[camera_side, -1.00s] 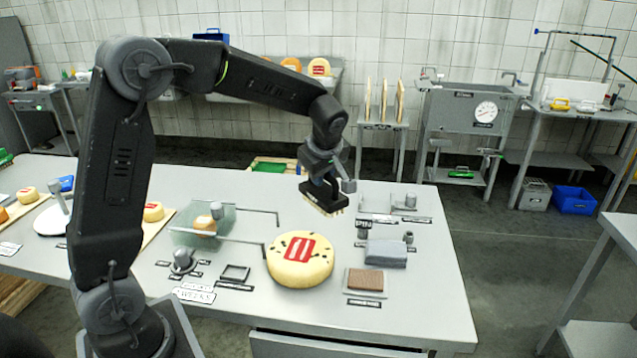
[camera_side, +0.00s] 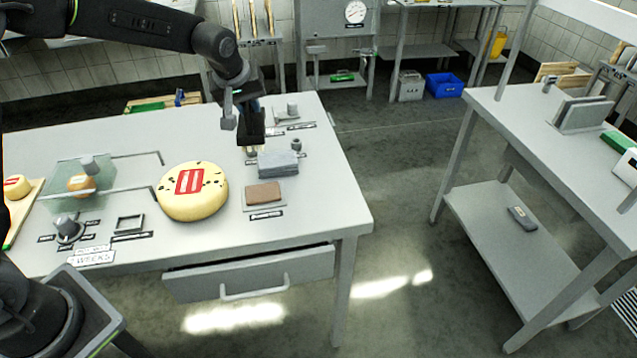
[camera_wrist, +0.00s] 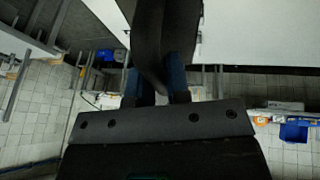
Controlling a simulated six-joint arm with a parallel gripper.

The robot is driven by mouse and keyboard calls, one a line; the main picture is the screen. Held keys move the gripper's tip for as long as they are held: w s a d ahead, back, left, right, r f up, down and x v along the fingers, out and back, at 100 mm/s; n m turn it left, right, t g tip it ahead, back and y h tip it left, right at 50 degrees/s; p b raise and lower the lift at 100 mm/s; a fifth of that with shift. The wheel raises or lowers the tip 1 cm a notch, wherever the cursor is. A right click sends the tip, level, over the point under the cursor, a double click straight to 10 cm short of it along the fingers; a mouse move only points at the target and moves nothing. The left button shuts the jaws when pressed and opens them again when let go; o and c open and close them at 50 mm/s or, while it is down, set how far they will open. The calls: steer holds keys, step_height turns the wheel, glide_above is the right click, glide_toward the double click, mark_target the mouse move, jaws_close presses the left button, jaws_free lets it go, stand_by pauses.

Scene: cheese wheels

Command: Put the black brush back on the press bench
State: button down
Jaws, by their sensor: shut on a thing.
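My gripper (camera_side: 243,108) is shut on the black brush (camera_side: 252,128), above the back right of the grey table (camera_side: 335,195). The brush shows partly end-on, with pale bristles pointing down. In the picture it overlaps the table just behind a grey folded cloth or block (camera_side: 278,162); I cannot tell its height. In the wrist view, the blue fingertips of my gripper (camera_wrist: 157,80) close around the dark brush (camera_wrist: 152,40). No bench is clearly marked as the press bench; a second grey bench (camera_side: 535,118) stands at the right.
A cheese wheel (camera_side: 193,203) with a red label, a brown pad (camera_side: 263,194) and a metal part with a knob (camera_side: 292,110) stand on the table. An open floor gap (camera_side: 400,190) separates the benches. The right bench holds a grey slab (camera_side: 582,115) and other items.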

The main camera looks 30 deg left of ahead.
steer(key=shift+w+d+f+m+h, duration=0.25)
steer(key=shift+w+d+f+m, duration=0.5)
steer(key=shift+d+f, duration=1.4)
steer(key=shift+w+d+f+m+h, duration=0.2)
steer(key=shift+w+d+f+m, duration=0.2)
steer(key=shift+w+d+f, duration=1.6)
steer(key=shift+d+f+m+h, duration=0.25)
steer(key=shift+d+f+m, duration=0.3)
steer(key=shift+d+f, duration=1.7)
steer(key=shift+d+r, duration=0.6)
steer(key=shift+d, duration=0.15)
steer(key=c, duration=1.1)
jaws_free()
